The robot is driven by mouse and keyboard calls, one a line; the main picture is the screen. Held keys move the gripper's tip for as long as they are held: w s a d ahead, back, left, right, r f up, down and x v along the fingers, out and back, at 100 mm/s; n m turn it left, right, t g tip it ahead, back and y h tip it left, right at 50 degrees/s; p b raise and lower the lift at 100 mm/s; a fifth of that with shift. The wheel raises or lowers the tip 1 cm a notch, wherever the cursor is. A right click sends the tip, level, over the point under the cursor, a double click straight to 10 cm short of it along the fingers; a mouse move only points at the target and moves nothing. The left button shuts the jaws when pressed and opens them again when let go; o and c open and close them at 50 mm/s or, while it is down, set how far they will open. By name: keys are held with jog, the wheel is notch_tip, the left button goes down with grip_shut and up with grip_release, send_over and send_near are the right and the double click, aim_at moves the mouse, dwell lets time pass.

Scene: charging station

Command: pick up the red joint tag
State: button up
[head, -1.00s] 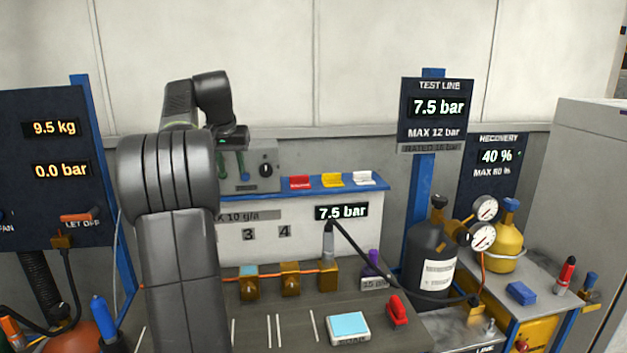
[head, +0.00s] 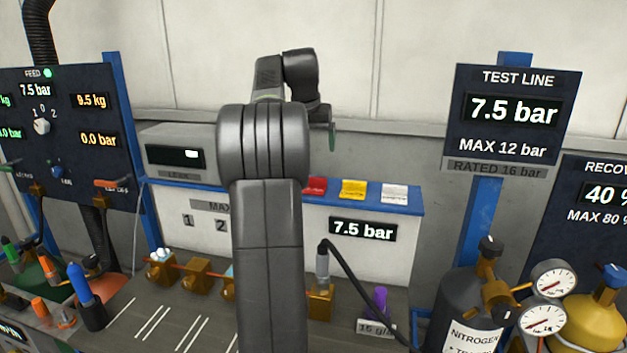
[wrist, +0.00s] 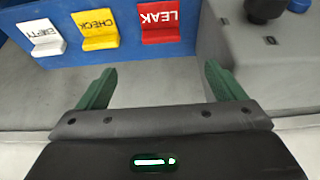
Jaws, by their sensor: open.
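The red tag (head: 316,186), lettered LEAK, sits at the left of a row of three tags on the blue shelf. In the wrist view the red tag (wrist: 160,22) shows at the top, upside down, just beyond the fingertips and within the span between the fingers. My gripper (wrist: 160,69) is open and empty, its two green fingers apart and not touching the tag. In the head view my gripper (head: 331,136) is above the shelf, near the red tag, partly hidden behind my arm.
A yellow CHECK tag (wrist: 97,28) and a white EMPTY tag (wrist: 40,37) stand beside the red one. A grey box (wrist: 255,60) with a dark knob (wrist: 265,8) is close to the right finger. The blue shelf (head: 414,203) backs onto the wall.

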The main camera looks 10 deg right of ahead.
send_over(315, 177)
jog(key=s, duration=0.3)
jog(key=f, duration=0.5)
jog(key=a+f, duration=0.1)
jog(key=f, duration=0.1)
jog(key=shift+f, duration=0.2)
jog(key=shift+w+p+x, duration=0.15)
jog(key=shift+p+x, duration=0.3)
jog(key=shift+x, duration=0.9)
jog(key=shift+w+p+x, duration=0.15)
jog(key=shift+p+x, duration=0.3)
jog(key=shift+x, duration=0.95)
jog(key=shift+d+r, duration=0.1)
jog(key=shift+r, duration=0.05)
jog(key=shift+c, duration=0.2)
jog(key=c, duration=1)
